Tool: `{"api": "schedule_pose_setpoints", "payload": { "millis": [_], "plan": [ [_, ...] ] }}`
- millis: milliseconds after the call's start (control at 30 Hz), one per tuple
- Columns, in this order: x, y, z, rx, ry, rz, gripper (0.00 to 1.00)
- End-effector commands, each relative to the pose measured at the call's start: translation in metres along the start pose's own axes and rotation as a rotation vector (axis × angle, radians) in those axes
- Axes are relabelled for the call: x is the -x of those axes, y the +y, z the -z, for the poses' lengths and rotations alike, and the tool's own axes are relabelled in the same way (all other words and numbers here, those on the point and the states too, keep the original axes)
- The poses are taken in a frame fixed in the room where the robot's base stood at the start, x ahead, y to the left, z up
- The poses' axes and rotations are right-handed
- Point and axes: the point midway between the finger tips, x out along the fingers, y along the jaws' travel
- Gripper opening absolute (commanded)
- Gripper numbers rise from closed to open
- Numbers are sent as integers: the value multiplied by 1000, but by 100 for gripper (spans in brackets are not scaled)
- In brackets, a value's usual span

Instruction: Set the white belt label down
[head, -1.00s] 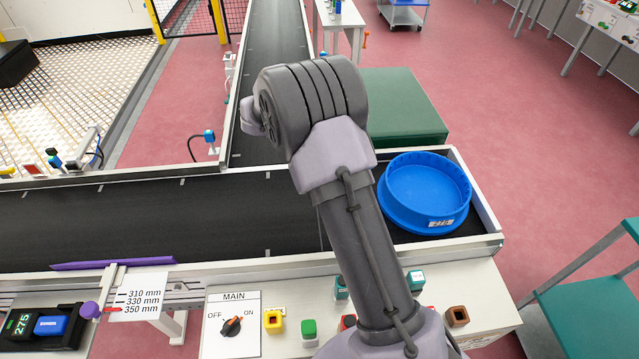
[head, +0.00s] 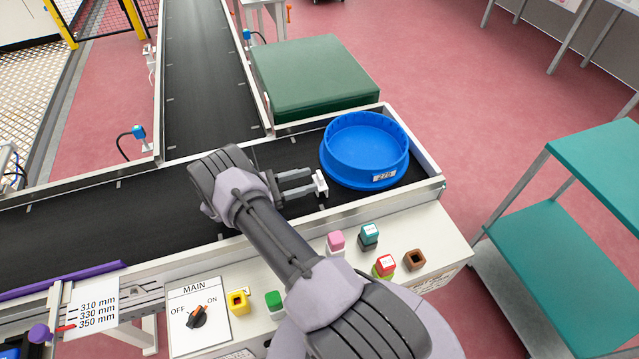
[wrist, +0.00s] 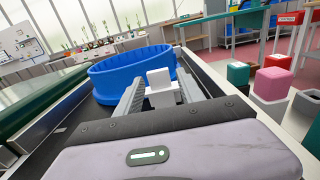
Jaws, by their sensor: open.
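The white belt label (head: 321,184) is a small white block with an upright plate, low over the black conveyor belt (head: 60,240), just left of the blue round tub (head: 364,178). It also shows in the wrist view (wrist: 160,80), upright between my two fingertips. My gripper (head: 312,186) is open and reaches right along the belt, its fingers on either side of the label. The label appears to stand on the belt; its underside and any finger contact are hard to tell.
The blue tub bears a tag reading about 270 and stands at the belt's right end, close past the label. Metal rails (head: 400,200) edge the belt. A control panel with a MAIN switch (head: 198,315) and several coloured buttons lies in front. A green block (head: 315,75) stands behind.

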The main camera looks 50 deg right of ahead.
Motion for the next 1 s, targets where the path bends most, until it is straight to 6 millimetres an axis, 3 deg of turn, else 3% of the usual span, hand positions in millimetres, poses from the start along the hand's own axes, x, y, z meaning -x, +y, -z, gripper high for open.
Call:
{"api": "schedule_pose_setpoints", "payload": {
  "millis": [433, 700, 933, 1000],
  "plan": [
    [-75, 3, 0, 0, 1, 2, 45],
    [-81, 3, -2, -1, 1, -1, 45],
    [-81, 3, -2, 0, 1, -1, 0],
    [-81, 3, -2, 0, 1, -1, 0]
  ]
}}
